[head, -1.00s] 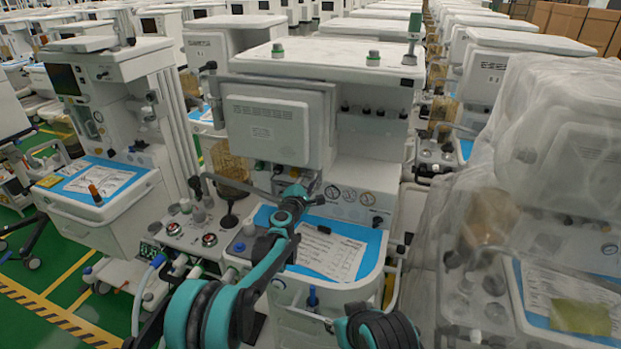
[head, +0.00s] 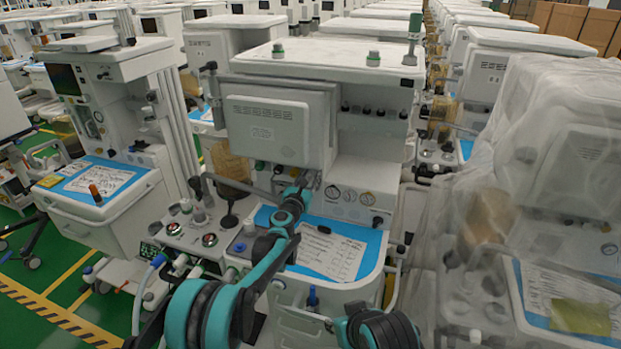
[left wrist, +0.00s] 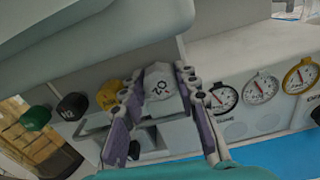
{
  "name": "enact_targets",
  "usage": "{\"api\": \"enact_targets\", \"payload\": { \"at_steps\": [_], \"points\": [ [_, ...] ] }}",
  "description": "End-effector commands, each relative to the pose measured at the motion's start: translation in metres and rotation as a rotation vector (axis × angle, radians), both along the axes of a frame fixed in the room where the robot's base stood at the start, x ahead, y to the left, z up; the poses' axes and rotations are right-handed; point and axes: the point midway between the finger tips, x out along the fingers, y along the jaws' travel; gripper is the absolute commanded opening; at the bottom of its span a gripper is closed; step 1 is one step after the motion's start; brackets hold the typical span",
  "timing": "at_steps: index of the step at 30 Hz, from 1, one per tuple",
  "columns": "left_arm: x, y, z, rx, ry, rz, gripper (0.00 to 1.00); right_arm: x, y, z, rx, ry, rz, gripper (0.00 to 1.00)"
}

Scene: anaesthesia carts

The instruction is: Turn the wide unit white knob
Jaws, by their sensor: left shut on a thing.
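The white knob (left wrist: 160,82) with dark markings on its face is on the front panel of the wide unit (head: 365,150), under the overhanging monitor. My left gripper (left wrist: 159,90) is shut on it, with one purple finger on each side in the left wrist view. In the head view my left gripper (head: 304,184) reaches in below the monitor's lower edge, and I cannot make out the knob there. My right gripper is not in view.
A yellow knob (left wrist: 110,94), a black knob (left wrist: 72,106) and a green knob (left wrist: 35,118) sit left of the white knob. Round gauges (left wrist: 260,88) are to its right. The monitor (head: 275,122) overhangs closely. Papers lie on the blue worktop (head: 372,238).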

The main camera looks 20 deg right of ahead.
Motion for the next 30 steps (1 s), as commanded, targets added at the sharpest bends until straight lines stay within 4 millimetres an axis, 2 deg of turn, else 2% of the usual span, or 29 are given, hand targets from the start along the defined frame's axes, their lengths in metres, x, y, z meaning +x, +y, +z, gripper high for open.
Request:
{"api": "enact_targets", "payload": {
  "at_steps": [12, 30],
  "points": [
    [-0.0005, -0.0001, -0.0014, -0.208, 0.141, -0.001, 0.01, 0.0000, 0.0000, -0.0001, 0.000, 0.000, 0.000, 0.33],
    [-0.0006, -0.0002, -0.0017, -0.260, 0.176, -0.002, 0.01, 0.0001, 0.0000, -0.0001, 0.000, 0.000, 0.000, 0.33]
  ]
}}
